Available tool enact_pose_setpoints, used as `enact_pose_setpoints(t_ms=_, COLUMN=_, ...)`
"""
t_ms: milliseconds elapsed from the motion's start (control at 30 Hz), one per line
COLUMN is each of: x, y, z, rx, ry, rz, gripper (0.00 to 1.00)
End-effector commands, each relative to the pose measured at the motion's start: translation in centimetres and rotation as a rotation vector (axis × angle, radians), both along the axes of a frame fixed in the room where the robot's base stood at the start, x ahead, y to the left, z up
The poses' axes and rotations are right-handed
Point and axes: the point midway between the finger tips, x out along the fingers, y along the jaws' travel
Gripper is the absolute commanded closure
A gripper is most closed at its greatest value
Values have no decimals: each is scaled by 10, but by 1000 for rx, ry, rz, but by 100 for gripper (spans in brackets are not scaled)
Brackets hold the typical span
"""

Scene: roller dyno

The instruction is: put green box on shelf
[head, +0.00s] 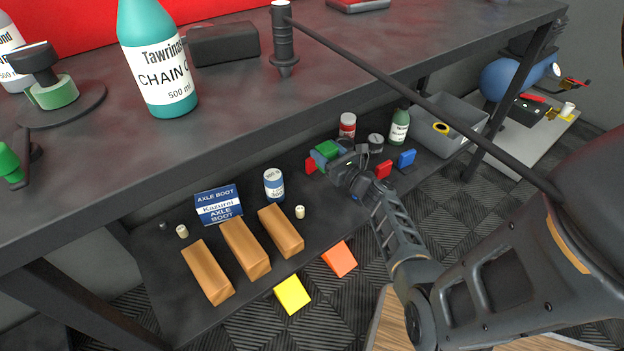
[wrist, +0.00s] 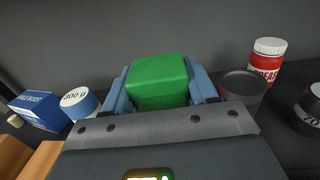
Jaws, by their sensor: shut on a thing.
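The green box (head: 327,150) is between the blue fingers of my gripper (head: 326,154), over the lower shelf (head: 170,290) under the workbench. In the wrist view the green box (wrist: 158,82) fills the space between the two blue fingers (wrist: 158,90), and my gripper is shut on it. I cannot tell whether the underside of the box touches the shelf, as the gripper hides it.
Left are a blue-white tin (head: 273,184), an axle boot box (head: 218,205) and wooden blocks (head: 245,248). The bench top (head: 230,110) overhangs.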

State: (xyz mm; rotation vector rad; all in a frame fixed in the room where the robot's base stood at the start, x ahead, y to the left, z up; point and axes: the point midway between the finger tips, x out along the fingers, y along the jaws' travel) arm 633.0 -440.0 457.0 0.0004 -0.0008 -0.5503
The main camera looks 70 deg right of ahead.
Motion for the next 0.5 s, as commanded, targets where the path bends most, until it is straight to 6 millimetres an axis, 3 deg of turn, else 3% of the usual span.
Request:
enact_pose_setpoints(t_ms=33, x=8, y=9, z=-12, rx=2, ry=-1, rz=4, gripper=79)
enact_pose_setpoints(t_ms=200, x=29, y=33, z=-30, rx=2, ry=-1, rz=3, gripper=79)
enact_pose_setpoints(t_ms=500, x=42, y=48, z=-42, rx=-1, ry=1, rz=0, gripper=79)
